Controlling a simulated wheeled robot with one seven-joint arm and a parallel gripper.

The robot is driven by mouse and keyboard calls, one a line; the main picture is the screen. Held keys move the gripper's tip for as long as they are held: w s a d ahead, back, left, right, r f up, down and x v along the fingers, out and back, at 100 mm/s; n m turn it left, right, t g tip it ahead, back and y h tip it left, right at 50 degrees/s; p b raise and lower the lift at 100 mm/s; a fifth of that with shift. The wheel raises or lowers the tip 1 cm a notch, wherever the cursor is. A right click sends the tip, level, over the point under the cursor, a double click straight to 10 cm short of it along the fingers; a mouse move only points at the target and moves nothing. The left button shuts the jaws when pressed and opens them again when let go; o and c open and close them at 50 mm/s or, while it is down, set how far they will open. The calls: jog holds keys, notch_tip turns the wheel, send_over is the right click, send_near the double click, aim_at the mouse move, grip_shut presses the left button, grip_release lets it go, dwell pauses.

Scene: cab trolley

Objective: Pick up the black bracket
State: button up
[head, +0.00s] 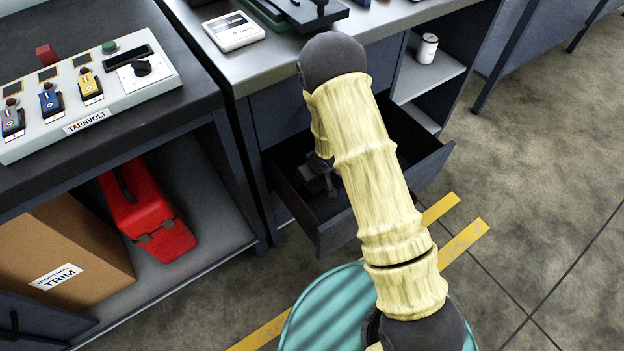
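An open dark drawer (338,233) sticks out from under the grey bench. My arm comes up from the bottom, bends at the elbow and runs down behind its own cream sleeve towards the drawer. Dark parts that look like my gripper (320,184) show inside the drawer, left of the sleeve. The sleeve covers much of them, and I cannot see the fingertips or whether they hold anything. I cannot make out a black bracket for certain; the dark shapes in the drawer blend together and part of its inside is hidden.
A control panel (95,100) marked TARNVOLT stands on the left bench. A red case (150,215) and a cardboard box (62,250) lie on the shelf below. A white meter (234,32) and a black fixture (312,14) sit on the grey bench. A white can (427,48) stands right.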

dwell(0.4)
jog(key=c, duration=1.2)
notch_tip(320, 180, up, 10)
jog(key=p, duration=0.3)
jog(key=shift+p, duration=0.35)
jog(key=shift+c, duration=0.2)
